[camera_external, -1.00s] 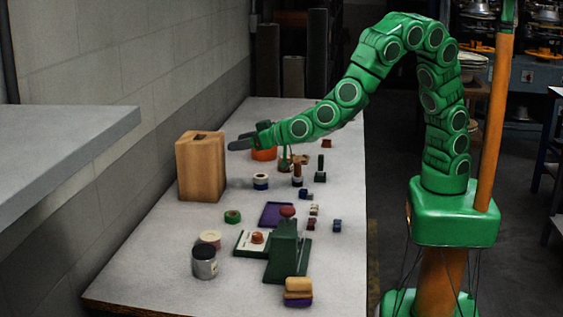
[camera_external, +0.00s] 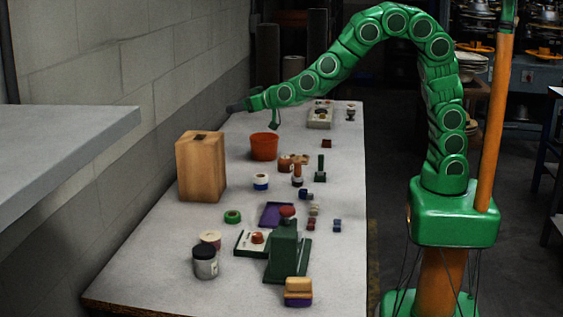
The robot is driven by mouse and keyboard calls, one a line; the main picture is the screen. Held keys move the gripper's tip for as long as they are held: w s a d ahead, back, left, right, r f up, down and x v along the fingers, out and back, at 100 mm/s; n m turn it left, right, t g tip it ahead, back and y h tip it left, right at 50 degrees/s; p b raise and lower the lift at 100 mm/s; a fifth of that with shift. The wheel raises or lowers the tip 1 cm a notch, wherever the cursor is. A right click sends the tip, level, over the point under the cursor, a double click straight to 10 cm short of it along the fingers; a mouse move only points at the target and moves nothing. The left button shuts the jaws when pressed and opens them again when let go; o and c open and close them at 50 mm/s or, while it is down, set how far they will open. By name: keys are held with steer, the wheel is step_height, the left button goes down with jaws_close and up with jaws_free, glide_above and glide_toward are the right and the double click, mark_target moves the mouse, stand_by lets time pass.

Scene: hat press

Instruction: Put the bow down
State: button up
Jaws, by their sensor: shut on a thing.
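My gripper (camera_external: 238,106) is a small dark shape at the end of my green arm. It is above the far left part of the workbench, up and left of the orange pot. It is shut on the bow, but the bow is too small and dark at the fingertips to make out its shape. The gripper appears clear of the bench surface (camera_external: 160,262).
The orange pot (camera_external: 264,147) stands below my forearm. A wooden block (camera_external: 201,168) stands at the left edge. A white tray (camera_external: 319,117) lies at the far end. A green press (camera_external: 284,252), jars and several small blocks crowd the middle and front.

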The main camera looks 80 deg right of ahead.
steer(key=w+d+f+n+y, duration=0.2)
steer(key=d+f, duration=0.2)
steer(key=f, duration=0.4)
steer(key=w+d+f+n+y, duration=0.1)
steer(key=d+f+y, duration=0.1)
steer(key=d+f, duration=0.35)
steer(key=s+a+r, duration=0.1)
steer(key=s+a, duration=0.5)
steer(key=a, duration=0.2)
steer(key=shift+a+t, duration=0.3)
steer(key=shift+a, duration=0.1)
steer(key=shift+s, duration=0.1)
